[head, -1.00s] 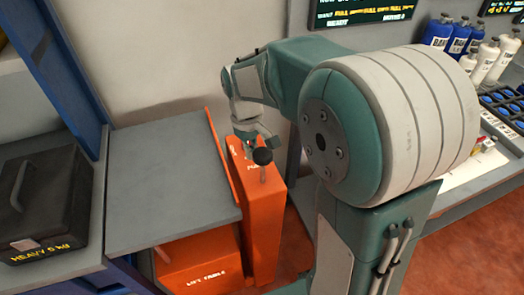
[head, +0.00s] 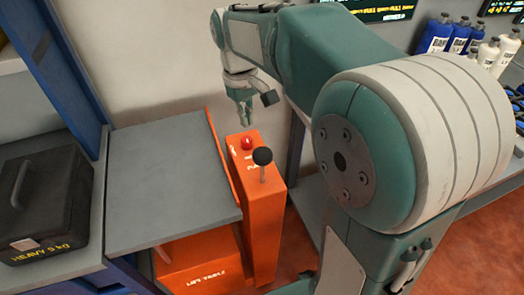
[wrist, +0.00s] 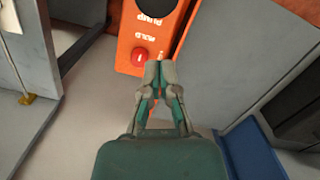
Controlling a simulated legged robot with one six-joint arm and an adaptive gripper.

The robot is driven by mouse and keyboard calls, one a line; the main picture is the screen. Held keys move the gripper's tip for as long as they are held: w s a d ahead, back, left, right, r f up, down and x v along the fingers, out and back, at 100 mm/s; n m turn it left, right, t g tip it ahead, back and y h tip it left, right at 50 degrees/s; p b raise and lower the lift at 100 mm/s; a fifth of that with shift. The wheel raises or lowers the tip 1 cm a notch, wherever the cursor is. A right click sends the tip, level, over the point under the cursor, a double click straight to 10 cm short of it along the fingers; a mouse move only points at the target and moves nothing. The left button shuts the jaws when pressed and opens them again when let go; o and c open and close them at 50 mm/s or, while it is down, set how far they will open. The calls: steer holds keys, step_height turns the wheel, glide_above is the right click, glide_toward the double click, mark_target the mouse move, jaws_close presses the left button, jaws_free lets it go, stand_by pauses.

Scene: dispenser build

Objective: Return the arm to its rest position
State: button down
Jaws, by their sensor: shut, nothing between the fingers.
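My gripper (head: 246,117) is shut and empty. In the head view it hangs above the far end of the orange lift-table post (head: 262,215), apart from it. A red button (head: 247,143) and a black round knob on a stem (head: 263,157) stand on top of the post. In the wrist view my gripper (wrist: 160,66) points toward the orange panel (wrist: 175,38), with the red button (wrist: 139,55) just left of the fingertips and the black knob (wrist: 154,7) at the top edge.
A grey lift-table top (head: 150,185) lies left of the post. A black case marked heavy (head: 40,205) sits at far left by a blue frame (head: 75,75). Blue bottles (head: 460,37) and white bottles (head: 490,55) stand on the right bench. A pale wall is behind.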

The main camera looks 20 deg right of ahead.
stand_by(0.4)
steer(key=s+d+m+t, duration=0.1)
steer(key=s+m+t, duration=0.3)
steer(key=s, duration=1.3)
steer(key=t, duration=0.2)
steer(key=shift+s+d+f+t, duration=0.15)
steer(key=shift+s+f+t, duration=0.25)
